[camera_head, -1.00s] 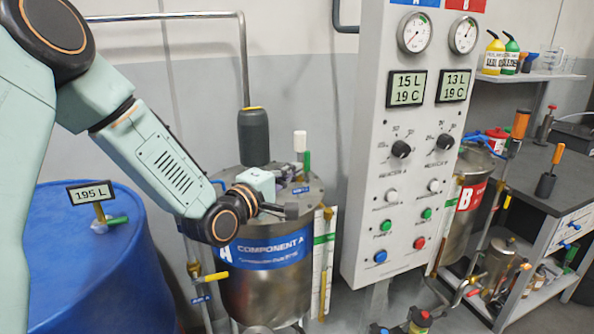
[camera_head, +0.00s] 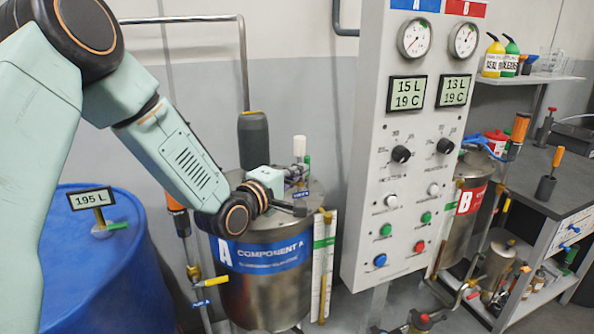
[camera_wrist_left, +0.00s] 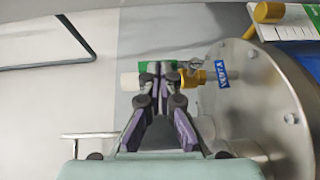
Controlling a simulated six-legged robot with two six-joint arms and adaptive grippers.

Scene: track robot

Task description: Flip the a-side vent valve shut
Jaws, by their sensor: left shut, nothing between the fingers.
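The A-side vent valve stands on the lid of the steel tank marked Component A (camera_head: 265,285). In the head view its white cylinder (camera_head: 299,146) and part of its green handle (camera_head: 307,162) show behind my left gripper (camera_head: 300,209). In the left wrist view I see its brass body (camera_wrist_left: 194,78), green handle (camera_wrist_left: 172,65), white cylinder (camera_wrist_left: 129,80) and blue vent label (camera_wrist_left: 218,75). My left gripper (camera_wrist_left: 157,68) is shut and empty, its tips overlapping the green handle. I cannot tell whether they touch it. My right gripper is out of view.
A grey control panel (camera_head: 350,230) with gauges and knobs stands right of the tank. A dark cylinder (camera_head: 253,140) on a bent pipe rises behind the lid. A blue drum (camera_head: 100,280) is at the left. A yellow-handled valve (camera_head: 217,279) sits at the tank's left front.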

